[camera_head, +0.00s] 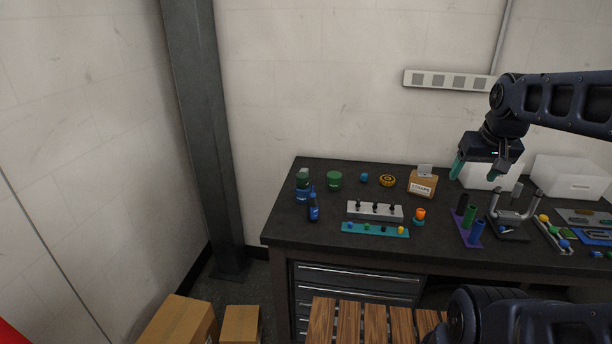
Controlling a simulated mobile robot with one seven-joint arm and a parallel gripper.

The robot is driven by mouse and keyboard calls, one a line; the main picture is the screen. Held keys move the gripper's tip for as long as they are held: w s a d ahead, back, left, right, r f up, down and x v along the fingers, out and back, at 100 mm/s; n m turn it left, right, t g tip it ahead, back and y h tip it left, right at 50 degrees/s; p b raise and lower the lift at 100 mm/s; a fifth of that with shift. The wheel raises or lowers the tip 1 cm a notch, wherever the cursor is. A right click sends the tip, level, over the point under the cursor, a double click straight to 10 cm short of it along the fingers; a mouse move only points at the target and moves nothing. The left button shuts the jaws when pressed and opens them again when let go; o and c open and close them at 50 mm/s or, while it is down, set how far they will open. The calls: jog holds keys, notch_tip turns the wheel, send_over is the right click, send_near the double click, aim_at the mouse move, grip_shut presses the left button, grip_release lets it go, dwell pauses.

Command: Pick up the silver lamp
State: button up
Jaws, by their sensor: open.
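My gripper (475,172) hangs over the right part of the dark workbench (280,228), with its two teal fingertips apart and nothing between them. No thing is plainly a silver lamp. A small silver-grey piece (516,189) shows below and right of the gripper, at a forked metal stand (513,221) with a dark base; I cannot tell if it is a lamp. Another pale grey piece (425,170) sticks up from an orange-brown labelled box (422,185), left of the gripper. It is too small to identify.
A purple holder with tubes (467,238) stands left of the forked stand. A grey block with black knobs (375,211), a teal strip (374,230) and blue bottles (313,208) are further left. White bins (570,180) stand behind. Cardboard boxes (180,322) are on the floor.

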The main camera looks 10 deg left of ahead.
jog(key=w+a+r+n+g, duration=0.1)
jog(key=w+a+r+n, duration=0.15)
jog(key=w, duration=0.55)
jog(key=w+a+r+n, duration=0.2)
jog(key=w+a+r, duration=0.15)
jog(key=w, duration=0.45)
jog(key=n+g, duration=0.3)
jog(key=n, duration=0.9)
send_over(304, 170)
jog(key=f, duration=2.8)
jog(key=shift+s+a, duration=0.25)
jog(key=shift+s, duration=0.15)
notch_tip(304, 170, down, 4)
jog(key=shift+f, duration=0.15)
jog(key=shift+w+d+f, duration=0.1)
jog(key=shift+f, duration=1.4)
jog(key=shift+w+d+f, duration=0.1)
jog(key=shift+f, duration=1.35)
